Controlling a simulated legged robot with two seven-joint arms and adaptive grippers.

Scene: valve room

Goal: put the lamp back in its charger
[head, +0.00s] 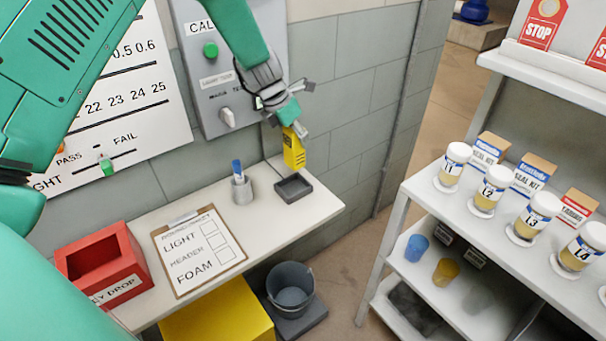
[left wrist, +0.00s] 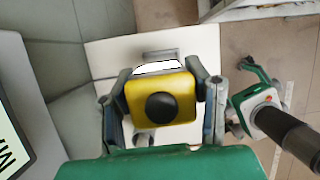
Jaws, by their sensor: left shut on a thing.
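The yellow lamp (head: 293,152) hangs upright from my left gripper (head: 290,124), which is shut on its upper part. The charger (head: 293,188), a dark shallow rectangular cradle, sits on the white wall shelf near its right end. The lamp is above the charger, with a gap between its lower end and the cradle. In the left wrist view the lamp (left wrist: 163,82) shows yellow with a round black knob, between the two fingers of my left gripper (left wrist: 163,100). The lamp hides most of what lies below it there.
On the shelf (head: 325,205) stand a grey cup with a blue item (head: 241,188), a clipboard (head: 199,250) and a red box (head: 105,265). The wall panel (head: 215,75) is close behind my left arm. A rack (head: 440,215) with jars stands at the right.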

